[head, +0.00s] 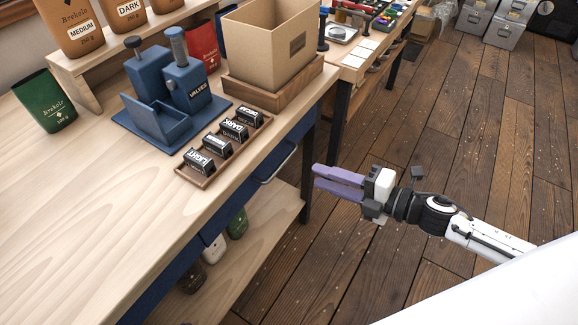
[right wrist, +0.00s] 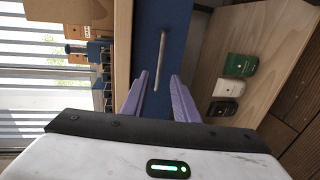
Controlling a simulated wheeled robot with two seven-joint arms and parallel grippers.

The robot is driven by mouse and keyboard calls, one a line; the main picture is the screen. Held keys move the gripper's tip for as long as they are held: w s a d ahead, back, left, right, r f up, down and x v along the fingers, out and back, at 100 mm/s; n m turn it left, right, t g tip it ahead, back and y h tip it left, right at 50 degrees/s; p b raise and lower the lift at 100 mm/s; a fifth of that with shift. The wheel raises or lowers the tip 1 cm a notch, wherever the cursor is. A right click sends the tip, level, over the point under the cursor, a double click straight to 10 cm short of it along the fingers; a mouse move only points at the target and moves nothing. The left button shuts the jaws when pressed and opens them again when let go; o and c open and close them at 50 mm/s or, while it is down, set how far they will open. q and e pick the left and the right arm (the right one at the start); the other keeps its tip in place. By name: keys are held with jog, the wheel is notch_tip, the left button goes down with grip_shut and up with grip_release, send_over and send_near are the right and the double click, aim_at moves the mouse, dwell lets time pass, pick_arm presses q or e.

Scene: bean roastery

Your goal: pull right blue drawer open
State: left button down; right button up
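The right blue drawer (right wrist: 178,18) is set under the tabletop and looks closed. Its pale bar handle (head: 277,167) shows below the table edge in the head view. In the right wrist view the handle (right wrist: 162,55) runs lengthwise ahead of my fingers, near their tips. My right gripper (head: 315,176) has purple fingers, points at the table front, and stands a little right of the handle, apart from it. In the right wrist view the gripper (right wrist: 159,77) is open and empty, with the handle's near end in line with the gap. My left gripper is out of view.
The wooden table (head: 90,205) carries a blue valve station (head: 165,95), a tray of labelled blocks (head: 205,178) and a cardboard box (head: 262,45). A lower shelf (head: 262,235) holds several bags. A dark table leg (head: 308,165) stands near my gripper.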

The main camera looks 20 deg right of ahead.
jog(key=x, duration=1)
jog(key=shift+w, duration=0.15)
jog(key=shift+r, duration=0.1)
jog(key=shift+c, duration=0.4)
grip_shut()
